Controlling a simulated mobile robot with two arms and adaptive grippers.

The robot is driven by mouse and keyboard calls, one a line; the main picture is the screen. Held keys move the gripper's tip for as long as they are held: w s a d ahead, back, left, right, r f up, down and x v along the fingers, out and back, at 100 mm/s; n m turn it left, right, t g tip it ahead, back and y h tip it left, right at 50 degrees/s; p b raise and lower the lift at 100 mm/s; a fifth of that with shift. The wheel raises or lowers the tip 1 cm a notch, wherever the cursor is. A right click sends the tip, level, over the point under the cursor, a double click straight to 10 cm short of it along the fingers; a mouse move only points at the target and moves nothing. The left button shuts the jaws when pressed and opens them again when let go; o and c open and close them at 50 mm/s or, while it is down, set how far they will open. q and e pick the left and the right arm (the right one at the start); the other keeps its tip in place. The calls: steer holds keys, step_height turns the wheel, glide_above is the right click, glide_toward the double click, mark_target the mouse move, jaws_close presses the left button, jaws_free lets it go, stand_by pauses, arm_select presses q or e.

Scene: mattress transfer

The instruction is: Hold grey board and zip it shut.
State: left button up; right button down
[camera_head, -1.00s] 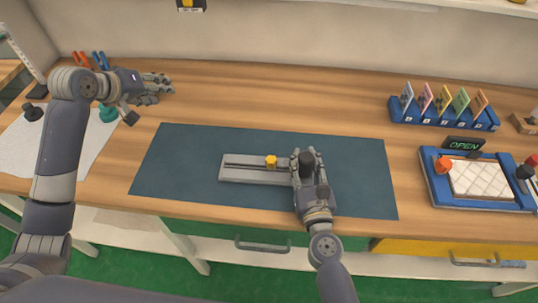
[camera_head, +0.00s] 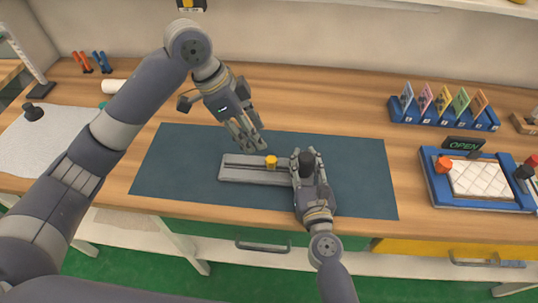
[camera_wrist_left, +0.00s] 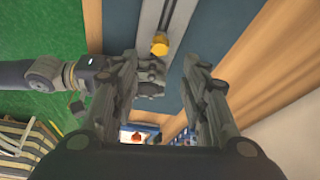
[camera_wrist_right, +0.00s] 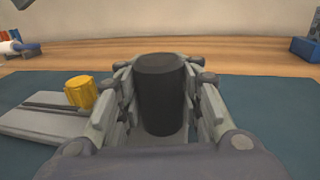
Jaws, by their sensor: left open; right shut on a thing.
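The grey board (camera_head: 240,179) lies on a dark blue mat (camera_head: 170,180), with a dark slot along its length. A yellow knob (camera_head: 271,161) stands at the slot and also shows in the left wrist view (camera_wrist_left: 159,44) and the right wrist view (camera_wrist_right: 79,92). A black upright post (camera_head: 306,160) is at the board's right end. My right gripper (camera_head: 308,163) is shut around this black post (camera_wrist_right: 161,95). My left gripper (camera_head: 252,143) is open and empty, above the mat just behind the board, up and left of the yellow knob.
A blue tray (camera_head: 433,190) with a white quilted pad, an OPEN sign (camera_head: 463,144) and a blue card rack (camera_head: 440,117) stand at the right. A white cloth (camera_head: 50,140) lies at the left. The mat's right part is clear.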

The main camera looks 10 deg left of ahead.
mark_target(270, 159)
arm_select(q)
steer(key=x, duration=1)
steer(key=shift+d+f, duration=0.15)
steer(key=shift+f, duration=0.15)
jaws_close()
